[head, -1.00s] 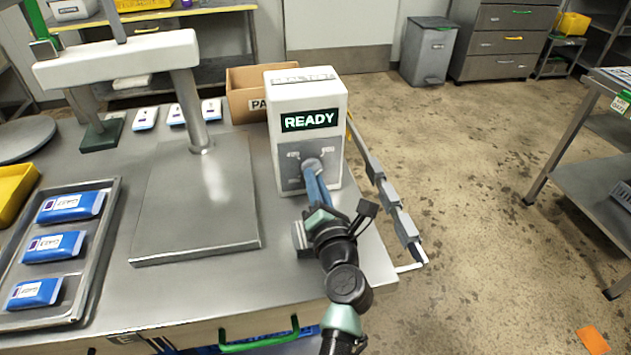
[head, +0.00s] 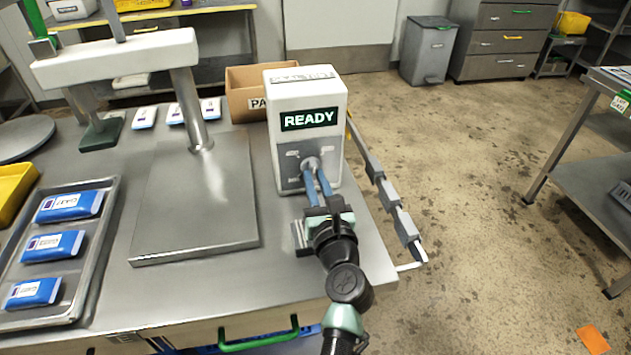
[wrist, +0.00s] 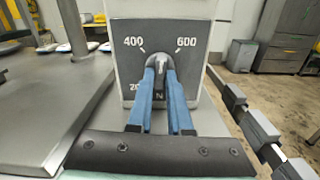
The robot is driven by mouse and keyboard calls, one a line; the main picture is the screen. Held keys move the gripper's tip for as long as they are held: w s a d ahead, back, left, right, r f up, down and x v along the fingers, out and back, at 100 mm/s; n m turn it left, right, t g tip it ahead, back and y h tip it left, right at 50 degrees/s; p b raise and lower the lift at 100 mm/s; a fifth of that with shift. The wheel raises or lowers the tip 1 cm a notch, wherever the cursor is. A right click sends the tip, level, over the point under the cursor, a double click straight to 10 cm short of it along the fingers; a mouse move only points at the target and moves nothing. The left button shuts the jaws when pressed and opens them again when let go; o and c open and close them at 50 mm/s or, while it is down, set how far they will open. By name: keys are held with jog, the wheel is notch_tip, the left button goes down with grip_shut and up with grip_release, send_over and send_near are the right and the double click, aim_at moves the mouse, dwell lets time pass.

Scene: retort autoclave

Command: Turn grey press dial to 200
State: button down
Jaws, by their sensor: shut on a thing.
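The grey dial (wrist: 163,62) is on the front panel of the white press box (head: 305,100), which shows "READY" on its screen. The wrist view shows the panel marks "400" at upper left, "600" at upper right and a partly hidden "20" at lower left. My gripper (head: 311,167) is shut on the dial, one blue finger on each side; the fingers also show in the wrist view (wrist: 161,75). The fingers hide part of the dial and panel, and I cannot tell for sure where the pointer stands.
A flat metal plate (head: 200,225) and post stand left of the box. A tray (head: 112,225) with blue pouches lies farther left. A cardboard box (head: 245,95) is behind. A row of grey blocks (head: 385,190) runs along the right table edge; the floor beyond is open.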

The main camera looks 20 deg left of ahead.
jog(key=n+b, duration=0.1)
jog(key=n, duration=0.2)
jog(key=shift+f+n, duration=0.1)
jog(key=shift+n, duration=0.3)
jog(key=n+b, duration=0.1)
jog(key=n, duration=0.2)
jog(key=shift+d+n, duration=0.1)
jog(key=shift+n, duration=0.2)
jog(key=n+b, duration=0.2)
jog(key=n, duration=0.4)
jog(key=shift+b, duration=0.4)
jog(key=n+b, duration=0.2)
jog(key=n, duration=0.2)
jog(key=shift+w, duration=0.1)
jog(key=n+b, duration=0.2)
jog(key=n, duration=0.1)
jog(key=shift+n, duration=0.3)
jog(key=n+b, duration=0.2)
jog(key=n, duration=0.2)
jog(key=shift+b, duration=0.3)
jog(key=shift+n+b, duration=0.65)
jog(key=shift+n, duration=0.75)
jog(key=shift+r, duration=0.2)
jog(key=c, duration=0.8)
grip_release()
jog(key=shift+c, duration=0.2)
